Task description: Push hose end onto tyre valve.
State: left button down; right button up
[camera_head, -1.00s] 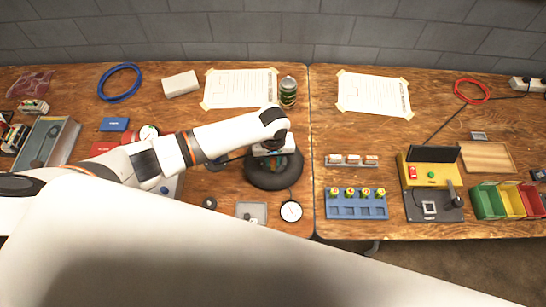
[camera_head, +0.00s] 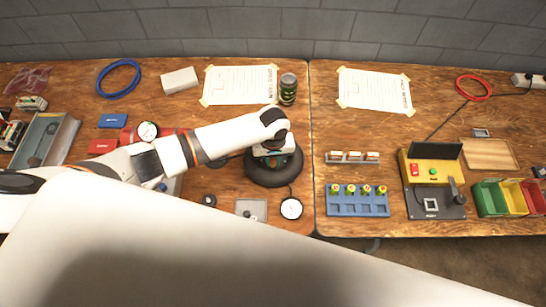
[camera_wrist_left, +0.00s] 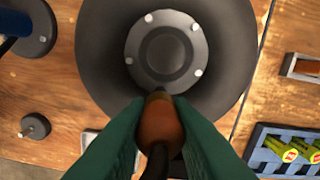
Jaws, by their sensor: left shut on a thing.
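The black tyre (camera_head: 262,179) lies flat on the left table, with its bolted grey hub (camera_wrist_left: 166,52) showing in the left wrist view. My left gripper (camera_wrist_left: 158,128) is over the tyre's near side, its green fingers shut on the brown hose end (camera_wrist_left: 160,122). The hose end's tip is at the near edge of the hub. The tyre valve is not visible; the hose end and fingers cover that area. I cannot tell whether the hose end touches the valve. My right gripper is not in view.
A round white gauge (camera_head: 291,208) and a small grey tray (camera_head: 251,209) are just in front of the tyre. A can (camera_head: 288,89) stands behind it. A blue rack (camera_head: 357,202) is to the right, past the table seam. Bare wood lies between tyre and rack.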

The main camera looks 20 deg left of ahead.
pick_arm(q)
jog(key=shift+f, duration=0.35)
jog(key=c, duration=1.2)
grip_release()
jog(key=shift+r, duration=0.1)
notch_tip(320, 180, up, 12)
jog(key=shift+f+b, duration=0.1)
jog(key=shift+b, duration=0.4)
